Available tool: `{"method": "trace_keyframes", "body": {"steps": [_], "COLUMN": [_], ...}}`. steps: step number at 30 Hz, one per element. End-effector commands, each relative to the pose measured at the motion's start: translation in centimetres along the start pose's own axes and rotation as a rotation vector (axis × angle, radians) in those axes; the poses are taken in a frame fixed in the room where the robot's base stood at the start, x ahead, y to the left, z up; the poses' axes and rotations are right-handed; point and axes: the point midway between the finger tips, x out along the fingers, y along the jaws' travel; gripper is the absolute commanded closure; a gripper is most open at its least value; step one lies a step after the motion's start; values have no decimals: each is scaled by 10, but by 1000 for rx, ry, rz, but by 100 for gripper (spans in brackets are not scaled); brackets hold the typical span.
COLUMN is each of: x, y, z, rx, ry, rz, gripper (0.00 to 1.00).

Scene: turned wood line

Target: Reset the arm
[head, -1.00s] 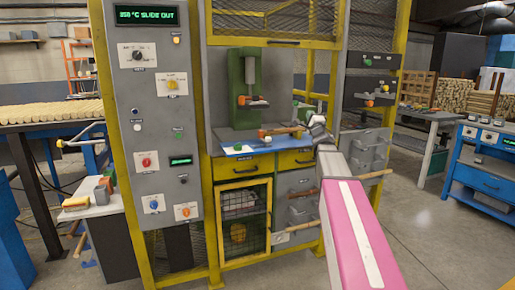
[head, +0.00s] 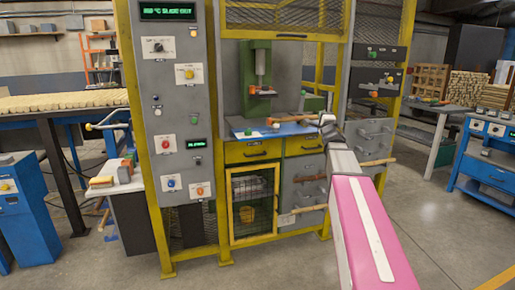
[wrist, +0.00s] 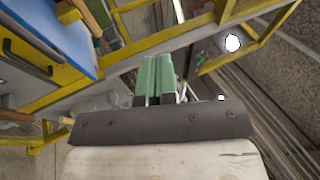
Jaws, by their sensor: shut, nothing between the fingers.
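My arm is pink with a white stripe and reaches forward from the lower right of the head view. My gripper (head: 327,121) is at its far end, small in that view, in front of the right side of the press station. In the wrist view the two green fingers (wrist: 156,77) lie side by side, closed, with nothing seen between them. The yellow frame and blue worktop (wrist: 55,30) of the station show beyond them.
The yellow-framed station holds a green press (head: 257,80), yellow drawers (head: 253,150) and a grey control panel (head: 176,110). A blue cabinet (head: 22,215) stands left and a blue bench (head: 487,180) right. The concrete floor (head: 290,268) in front is clear.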

Motion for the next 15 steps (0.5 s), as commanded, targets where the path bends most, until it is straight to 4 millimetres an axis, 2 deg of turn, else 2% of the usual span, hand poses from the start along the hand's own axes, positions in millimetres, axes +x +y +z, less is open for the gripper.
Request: {"method": "trace_keyframes", "body": {"steps": [5,10,14,15], "x": [-18,-43,-76,-91], "y": [32,74,120,137], "z": [0,0,3,5], "rx": [-91,-215,-350,-401], "ry": [48,89,99,92], "rz": [102,250,425,495], "gripper": [100,100,100,100]}}
